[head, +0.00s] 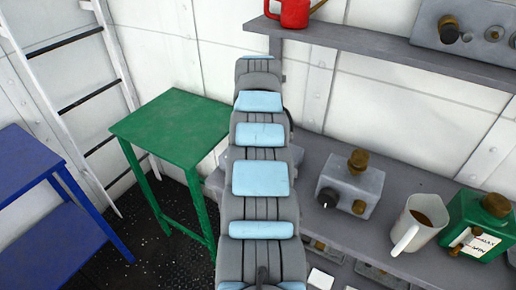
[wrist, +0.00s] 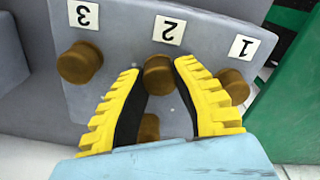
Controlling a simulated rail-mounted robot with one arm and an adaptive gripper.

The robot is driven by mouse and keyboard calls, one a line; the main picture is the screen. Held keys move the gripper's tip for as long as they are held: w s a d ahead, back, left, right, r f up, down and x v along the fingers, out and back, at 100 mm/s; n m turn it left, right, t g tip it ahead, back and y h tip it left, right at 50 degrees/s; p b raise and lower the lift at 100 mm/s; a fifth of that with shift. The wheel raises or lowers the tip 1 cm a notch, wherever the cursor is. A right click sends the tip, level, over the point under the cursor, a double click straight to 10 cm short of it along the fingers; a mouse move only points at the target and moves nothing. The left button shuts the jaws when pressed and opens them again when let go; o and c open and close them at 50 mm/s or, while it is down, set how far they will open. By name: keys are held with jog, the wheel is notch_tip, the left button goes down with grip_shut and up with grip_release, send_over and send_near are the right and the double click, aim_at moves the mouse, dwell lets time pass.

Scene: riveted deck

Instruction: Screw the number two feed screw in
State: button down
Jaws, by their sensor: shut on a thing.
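A grey block carries labels 3, 2 and 1, upside down in the wrist view, each beside a brass screw. The number two feed screw (wrist: 159,75) is in the middle, below its label (wrist: 168,30). My gripper (wrist: 158,70), with yellow ribbed fingers and dark pads, is shut on that screw, one finger on each side. The number three screw (wrist: 80,63) is to the left and the number one screw (wrist: 234,86) to the right. How deep the middle screw sits cannot be told. My arm hides the gripper in the head view.
Another brass piece (wrist: 149,127) shows between my fingers. On the grey bench stand a grey box with knobs (head: 350,186), a white mug (head: 418,222) and a green container (head: 482,222). A green table (head: 170,125) is left of my arm. A shelf (head: 385,48) runs above.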

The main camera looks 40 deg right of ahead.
jog(key=shift+r+m+p, duration=0.1)
jog(key=shift+m+p, duration=0.25)
jog(key=shift+m, duration=1.15)
jog(key=c, duration=0.8)
grip_release()
jog(key=shift+d, duration=0.1)
jog(key=shift+o, duration=0.3)
